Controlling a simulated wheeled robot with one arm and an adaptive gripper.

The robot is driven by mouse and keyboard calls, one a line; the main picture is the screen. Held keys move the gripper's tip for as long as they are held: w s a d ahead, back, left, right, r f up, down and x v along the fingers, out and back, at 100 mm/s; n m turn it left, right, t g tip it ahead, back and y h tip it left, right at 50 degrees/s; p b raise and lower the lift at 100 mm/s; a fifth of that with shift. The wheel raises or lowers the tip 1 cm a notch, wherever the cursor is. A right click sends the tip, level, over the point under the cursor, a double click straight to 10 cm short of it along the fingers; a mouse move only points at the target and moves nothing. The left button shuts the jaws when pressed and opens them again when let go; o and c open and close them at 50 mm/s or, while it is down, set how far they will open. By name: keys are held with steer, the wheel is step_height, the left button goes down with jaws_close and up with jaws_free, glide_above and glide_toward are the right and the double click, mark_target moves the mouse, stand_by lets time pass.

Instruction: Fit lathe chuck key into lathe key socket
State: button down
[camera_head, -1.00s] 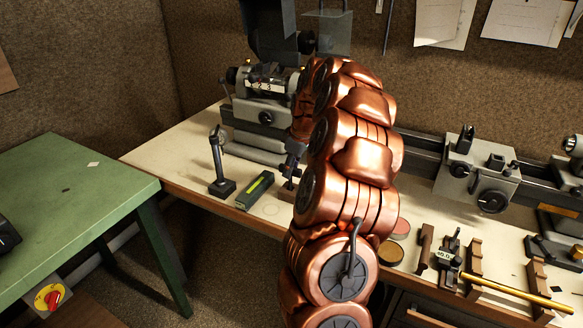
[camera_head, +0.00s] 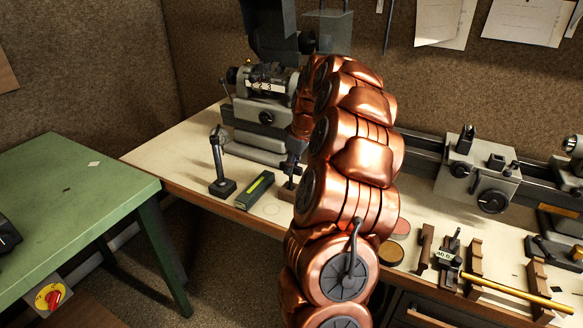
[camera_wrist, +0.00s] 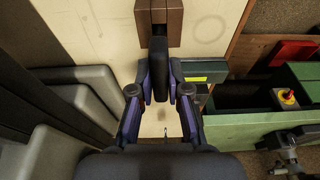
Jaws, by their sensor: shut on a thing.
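My gripper (camera_wrist: 160,66) is shut on a dark bar-shaped piece, which I take to be the lathe chuck key (camera_wrist: 159,80). The far end of the key overlaps a brown wooden block (camera_wrist: 177,28), and I cannot tell whether it touches or sits in it. In the head view the block (camera_head: 286,194) shows at the bench front beside my arm, which hides most of my gripper and the key. I cannot make out the key socket.
A black post on a base (camera_head: 219,165) and a dark box with a yellow-green stripe (camera_head: 255,190) stand left of the block. A green table (camera_head: 75,205) is at the left. Wooden supports and a brass rod (camera_head: 505,288) lie right. Bare bench (camera_head: 180,155) shows left.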

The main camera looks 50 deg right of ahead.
steer(key=shift+w+p+v, duration=0.1)
steer(key=shift+w+v, duration=0.1)
steer(key=shift+v, duration=0.6)
steer(key=shift+w+p+v, duration=0.15)
steer(key=shift+v, duration=0.65)
steer(key=shift+w+p+v, duration=0.1)
steer(key=shift+w+v, duration=0.1)
steer(key=shift+v, duration=0.6)
steer(key=shift+a+r, duration=0.2)
